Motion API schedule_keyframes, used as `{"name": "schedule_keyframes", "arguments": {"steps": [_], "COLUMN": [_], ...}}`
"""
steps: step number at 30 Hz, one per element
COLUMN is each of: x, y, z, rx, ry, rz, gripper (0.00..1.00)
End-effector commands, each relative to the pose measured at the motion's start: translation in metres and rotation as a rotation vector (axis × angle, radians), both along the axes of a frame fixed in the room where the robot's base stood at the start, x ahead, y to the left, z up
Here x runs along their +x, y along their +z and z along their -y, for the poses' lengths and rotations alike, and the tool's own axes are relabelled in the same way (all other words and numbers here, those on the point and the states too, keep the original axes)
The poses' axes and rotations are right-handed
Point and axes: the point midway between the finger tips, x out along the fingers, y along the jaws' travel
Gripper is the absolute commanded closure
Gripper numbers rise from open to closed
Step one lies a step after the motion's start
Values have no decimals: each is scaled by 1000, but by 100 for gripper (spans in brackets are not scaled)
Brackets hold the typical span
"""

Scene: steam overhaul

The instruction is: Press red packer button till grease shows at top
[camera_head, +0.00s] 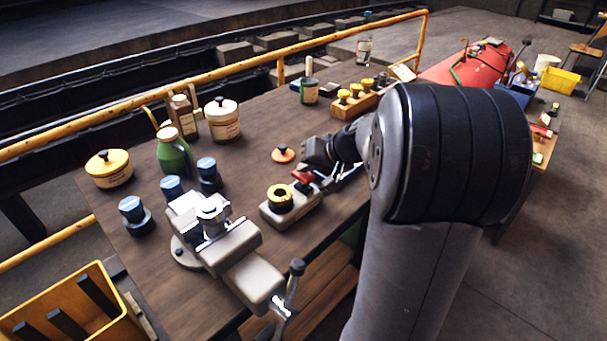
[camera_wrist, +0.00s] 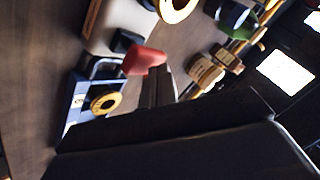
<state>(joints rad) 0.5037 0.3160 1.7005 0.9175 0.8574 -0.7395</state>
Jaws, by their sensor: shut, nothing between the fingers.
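The packer (camera_head: 298,212) is a pale box on the wooden bench, with a yellow ring (camera_head: 280,197) around a dark centre on top. I cannot make out grease there. Its red button (camera_head: 303,177) is at the end nearer my gripper (camera_head: 316,168). In the wrist view the red button (camera_wrist: 145,60) is right at the tips of my gripper (camera_wrist: 159,75), which is shut and empty. I cannot tell whether the tips touch the button. The packer's pale body (camera_wrist: 103,28) and ring (camera_wrist: 176,6) are partly cut off at the top of that view.
A vise (camera_head: 225,245) stands left of the packer. An orange disc (camera_head: 283,154), a green bottle (camera_head: 174,152) and several jars stand behind. A blue-and-white tray (camera_wrist: 80,110) with a yellow ring lies close to my gripper. The bench's middle left is fairly clear.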

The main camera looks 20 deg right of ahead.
Motion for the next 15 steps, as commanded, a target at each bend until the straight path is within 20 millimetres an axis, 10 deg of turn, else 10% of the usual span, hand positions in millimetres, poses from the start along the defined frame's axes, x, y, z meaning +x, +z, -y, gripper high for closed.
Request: {"name": "schedule_keyframes", "arguments": {"steps": [15], "x": [0], "y": [-7], "z": [0], "rx": [0], "ry": [1], "rz": [-1], "gripper": [100]}}
